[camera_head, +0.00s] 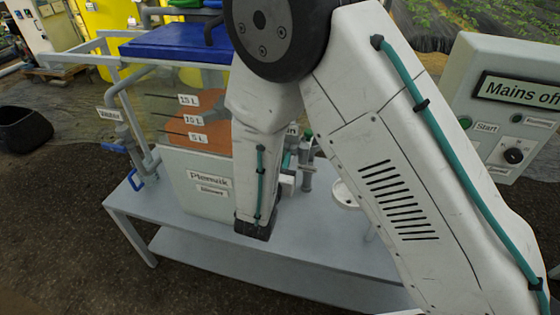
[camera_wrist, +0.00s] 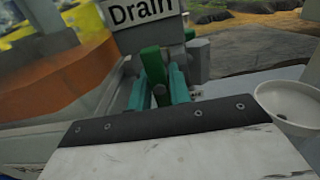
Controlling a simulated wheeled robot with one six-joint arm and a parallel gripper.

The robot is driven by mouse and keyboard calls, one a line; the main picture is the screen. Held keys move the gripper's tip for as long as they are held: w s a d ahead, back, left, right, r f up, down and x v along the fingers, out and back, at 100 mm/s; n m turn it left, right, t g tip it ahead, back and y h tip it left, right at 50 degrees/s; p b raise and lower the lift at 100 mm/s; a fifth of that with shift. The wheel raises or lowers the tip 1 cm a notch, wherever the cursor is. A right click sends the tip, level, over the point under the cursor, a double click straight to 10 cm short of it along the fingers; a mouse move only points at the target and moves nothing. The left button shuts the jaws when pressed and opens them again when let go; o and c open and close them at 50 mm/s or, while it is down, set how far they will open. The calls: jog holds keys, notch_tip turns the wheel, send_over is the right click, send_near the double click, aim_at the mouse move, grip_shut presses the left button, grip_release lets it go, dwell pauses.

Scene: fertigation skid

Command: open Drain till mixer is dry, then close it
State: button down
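The mixer (camera_head: 212,192) is a clear tank on a grey base, with marks for 15, 10 and 5 L. Orange-brown liquid (camera_head: 205,140) stands in it; its exact level against the marks is unclear. In the wrist view the "Drain" sign (camera_wrist: 146,12) hangs above a green valve handle (camera_wrist: 152,66). My gripper (camera_wrist: 160,84) has its two teal fingers on either side of this handle. The fingers are apart, and a small gap seems to show beside the handle. In the head view my arm hides the gripper and most of the drain.
The grey bench (camera_head: 270,255) carries the tank. A white round dish (camera_head: 345,194) sits right of the drain, also in the wrist view (camera_wrist: 290,104). A blue-handled valve (camera_head: 137,180) is at left. A control panel reading "Mains off" (camera_head: 520,92) stands at right.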

dwell(0.3)
jog(key=n, duration=0.3)
jog(key=shift+n, duration=0.3)
jog(key=n, duration=0.4)
jog(key=shift+n, duration=0.3)
jog(key=n, duration=0.4)
jog(key=shift+n, duration=0.3)
jog(key=n, duration=0.3)
jog(key=c, duration=1.2)
grip_release()
jog(key=shift+c, duration=0.2)
jog(key=v, duration=0.7)
